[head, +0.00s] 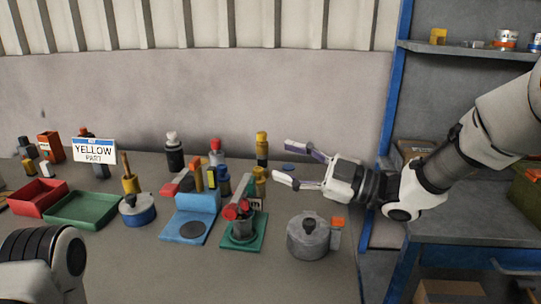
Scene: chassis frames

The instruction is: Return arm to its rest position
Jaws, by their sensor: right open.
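My right gripper (290,163) is open, its two fingers spread and pointing left. It is over the right part of the grey table (305,278), with nothing visible between the fingers. My right arm (450,158) comes in from the upper right. Part of my left arm (45,255) shows at the lower left; its gripper is not in view.
Below my right gripper stand a grey round pot (308,237) and a green-based fixture (243,243). A blue stand (190,218), a red tray (38,197) and a green tray (82,210) are further left. Bottles line the back. A blue-framed shelf (395,90) stands at right.

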